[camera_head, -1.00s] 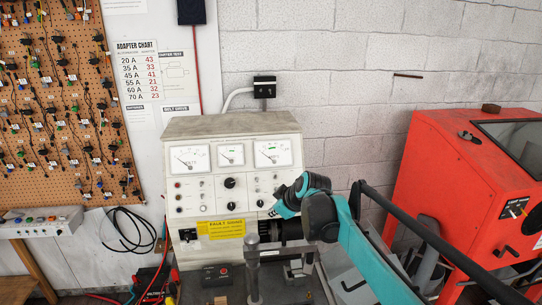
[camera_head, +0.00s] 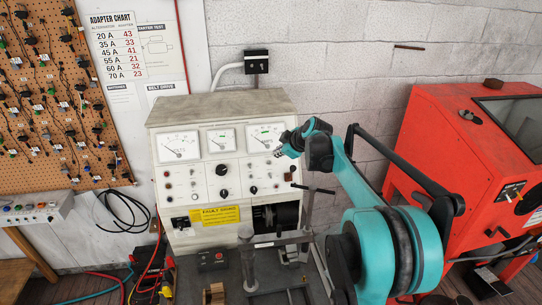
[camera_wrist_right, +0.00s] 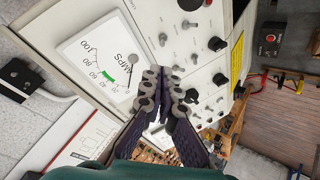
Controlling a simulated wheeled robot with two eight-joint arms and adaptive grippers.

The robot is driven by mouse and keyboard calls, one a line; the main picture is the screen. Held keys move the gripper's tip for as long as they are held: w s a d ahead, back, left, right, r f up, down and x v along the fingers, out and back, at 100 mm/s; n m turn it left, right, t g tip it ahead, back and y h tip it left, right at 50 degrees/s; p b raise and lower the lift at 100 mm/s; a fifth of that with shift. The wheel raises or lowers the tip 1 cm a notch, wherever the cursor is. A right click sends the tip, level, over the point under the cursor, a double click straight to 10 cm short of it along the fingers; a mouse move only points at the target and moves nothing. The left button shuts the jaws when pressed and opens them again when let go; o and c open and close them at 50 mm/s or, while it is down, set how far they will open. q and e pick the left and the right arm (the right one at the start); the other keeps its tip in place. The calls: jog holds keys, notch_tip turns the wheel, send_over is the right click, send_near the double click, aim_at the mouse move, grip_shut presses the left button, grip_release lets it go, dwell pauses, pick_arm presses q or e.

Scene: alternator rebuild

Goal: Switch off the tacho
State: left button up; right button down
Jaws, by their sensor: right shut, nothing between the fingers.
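The cream test bench (camera_head: 180,112) stands against the wall with three meters on its sloped face. The right meter (camera_head: 265,134) is partly behind my right gripper; in the wrist view it reads AMPS (camera_wrist_right: 92,58). A smaller middle meter (camera_head: 222,139) and a left meter (camera_head: 179,146) also show. Small toggles and black knobs (camera_head: 222,169) sit below the meters; I cannot tell which one is the tacho switch. My right gripper (camera_head: 281,150) is shut and empty, in front of the panel's right side. In the wrist view its fingertips (camera_wrist_right: 164,72) point at the panel, beside a toggle (camera_wrist_right: 163,39). My left gripper is out of view.
A red cabinet (camera_head: 430,125) stands at the right. A yellow label (camera_head: 214,215) and a dark round opening are low on the bench front. A metal post (camera_head: 247,265) stands before the bench. A pegboard (camera_head: 50,110) with leads hangs at the left.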

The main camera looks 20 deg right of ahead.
aim_at(269, 161)
jog(key=x, duration=0.9)
jog(key=shift+w+a+f, duration=0.1)
jog(key=shift+f, duration=0.1)
jog(key=shift+t, duration=0.4)
jog(key=shift+s+f+t+b, duration=0.1)
jog(key=shift+s+t+b, duration=0.25)
jog(key=shift+b, duration=0.35)
jog(key=shift+a+f+b, duration=0.1)
jog(key=shift+b, duration=0.2)
